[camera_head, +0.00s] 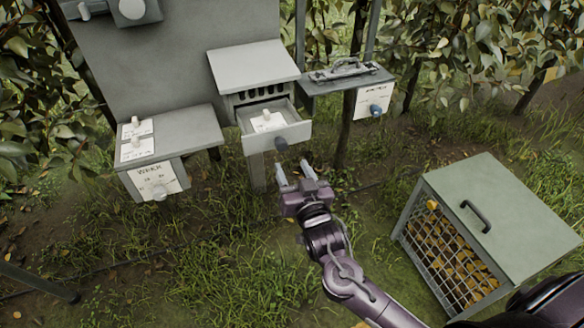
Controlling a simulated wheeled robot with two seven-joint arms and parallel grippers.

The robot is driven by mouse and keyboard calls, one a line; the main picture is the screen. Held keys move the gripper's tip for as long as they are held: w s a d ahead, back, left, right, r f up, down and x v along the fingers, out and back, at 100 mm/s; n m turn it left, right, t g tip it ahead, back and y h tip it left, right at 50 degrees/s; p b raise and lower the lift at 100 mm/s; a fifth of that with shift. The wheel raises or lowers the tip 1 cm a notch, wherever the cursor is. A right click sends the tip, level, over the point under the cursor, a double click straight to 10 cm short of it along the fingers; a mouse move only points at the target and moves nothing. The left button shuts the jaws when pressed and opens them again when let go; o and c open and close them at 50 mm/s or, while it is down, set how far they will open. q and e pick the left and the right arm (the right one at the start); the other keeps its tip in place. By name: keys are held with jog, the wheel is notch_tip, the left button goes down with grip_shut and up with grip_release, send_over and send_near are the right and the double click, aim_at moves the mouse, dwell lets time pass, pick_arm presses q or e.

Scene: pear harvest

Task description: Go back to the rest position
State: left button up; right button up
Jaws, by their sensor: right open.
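My right gripper (293,172) is open, with its two fingers apart and nothing seen between them. Its arm comes in from the bottom right. A white piece with a small knob (267,118) lies inside the drawer. My left gripper is not in view.
A green-grey crate (490,205) with a handle and mesh front stands at the right. A left box (165,140) and a right shelf (345,78) with a metal tool flank the middle box (255,65). Grass is open at the lower left. Leafy trees stand behind.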

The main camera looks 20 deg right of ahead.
jog(key=s+d+f+n+g, duration=0.1)
jog(key=s+d+f+g, duration=0.15)
jog(key=f, duration=0.85)
jog(key=s+d+f+n+g, duration=0.1)
jog(key=s+f+g, duration=0.25)
jog(key=f, duration=0.85)
jog(key=s+d+f+n+g, duration=0.15)
jog(key=s+f, duration=0.25)
jog(key=f, duration=0.7)
jog(key=s+f+g, duration=0.3)
jog(key=s+f, duration=0.3)
jog(key=s, duration=0.5)
jog(key=s+f+g, duration=0.3)
jog(key=s+f, duration=0.4)
jog(key=s, duration=0.4)
jog(key=s+f+g, duration=0.3)
jog(key=s+f, duration=0.4)
jog(key=s, duration=0.4)
jog(key=shift+s+d+f+n, duration=0.25)
jog(key=shift+s+n, duration=0.1)
jog(key=shift+n, duration=0.1)
